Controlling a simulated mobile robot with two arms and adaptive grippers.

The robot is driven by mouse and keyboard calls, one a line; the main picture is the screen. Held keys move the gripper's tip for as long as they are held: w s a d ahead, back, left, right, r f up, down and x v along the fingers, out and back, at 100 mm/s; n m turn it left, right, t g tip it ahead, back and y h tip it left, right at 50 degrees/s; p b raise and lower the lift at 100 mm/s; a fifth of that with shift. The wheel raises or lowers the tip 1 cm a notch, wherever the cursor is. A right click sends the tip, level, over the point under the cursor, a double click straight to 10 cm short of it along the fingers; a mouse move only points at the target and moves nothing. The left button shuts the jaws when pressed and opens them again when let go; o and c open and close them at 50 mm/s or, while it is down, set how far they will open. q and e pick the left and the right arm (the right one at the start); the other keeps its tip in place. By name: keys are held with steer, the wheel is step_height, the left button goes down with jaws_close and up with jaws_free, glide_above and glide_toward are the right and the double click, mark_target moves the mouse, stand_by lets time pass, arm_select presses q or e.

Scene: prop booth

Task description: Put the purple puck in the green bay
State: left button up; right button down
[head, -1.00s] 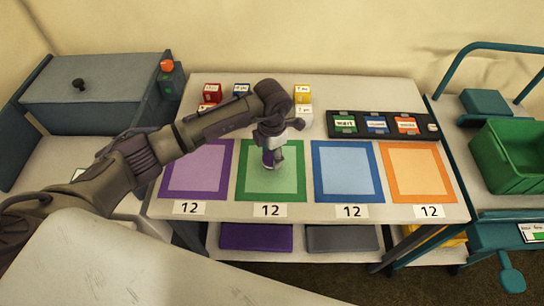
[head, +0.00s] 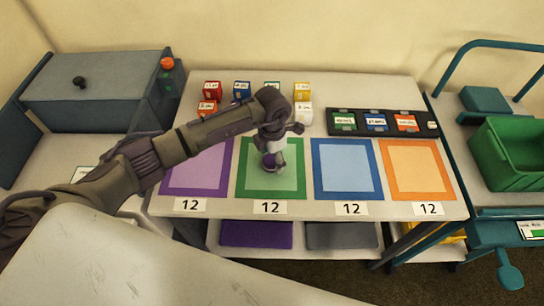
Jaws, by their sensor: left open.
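The green bay (head: 244,187) is a green-framed square with a pale green middle on the white table. My left gripper (head: 273,159) is over this bay, pointing down with its fingers apart. A small dark purple puck (head: 268,162) shows at the fingertips, inside the green frame as seen from above. The fingers partly cover the puck, and I cannot tell whether they touch it. My right gripper is out of view.
A purple bay (head: 168,187) lies to the left, a blue bay (head: 347,190) and an orange bay (head: 418,193) to the right. Small labelled blocks stand at the back, partly behind my arm. A black rack (head: 388,131) of coloured cards stands back right.

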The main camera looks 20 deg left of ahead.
mark_target(272, 158)
arm_select(q)
steer(key=shift+r, duration=0.5)
step_height(272, 158, up, 11)
steer(key=b, duration=0.2)
steer(key=shift+r+b, duration=0.2)
steer(key=shift+b, duration=0.15)
